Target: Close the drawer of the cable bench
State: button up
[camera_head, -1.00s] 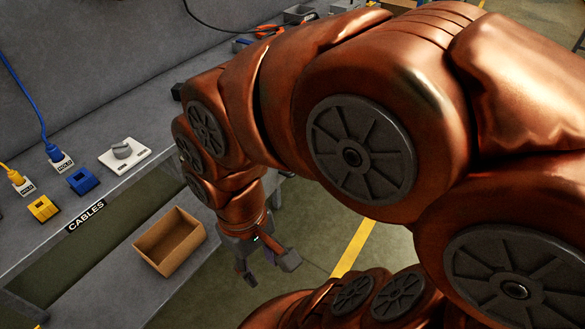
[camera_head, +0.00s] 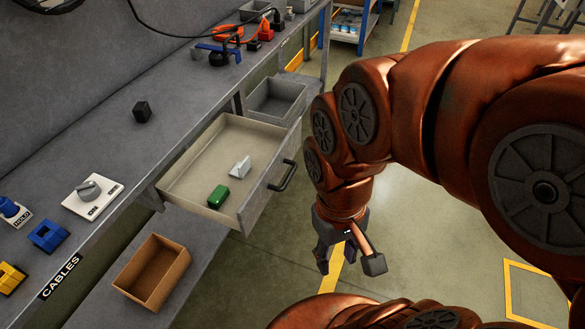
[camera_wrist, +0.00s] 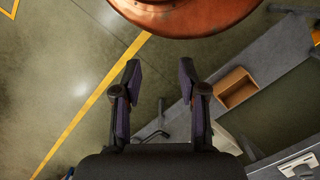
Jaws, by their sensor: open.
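The drawer (camera_head: 222,150) of the cable bench (camera_head: 100,165) is pulled out, its open tray jutting from under the bench top. A dark bar handle (camera_head: 283,176) is on its front face. A green block (camera_head: 218,196) and a pale angled piece (camera_head: 240,167) lie inside. My gripper (camera_head: 335,262) hangs over the floor, right of and apart from the handle. In the wrist view, my gripper (camera_wrist: 159,78) is open with nothing between its fingertips. The drawer (camera_wrist: 225,142) shows partly at lower right there, cut off by my gripper body.
A cardboard box (camera_head: 152,270) sits on the lower shelf left of the drawer. A grey bin (camera_head: 277,100) is beyond the drawer. A switch plate (camera_head: 93,196), blue and yellow connectors and a small black block (camera_head: 142,111) are on the bench top. Floor right of the drawer is clear.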

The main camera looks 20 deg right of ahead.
aim_at(207, 165)
jog(key=i, duration=0.45)
jog(key=z, duration=0.9)
jog(key=k, duration=1.2)
jog(key=u, duration=1.4)
jog(key=i, duration=0.45)
jog(key=z, duration=0.05)
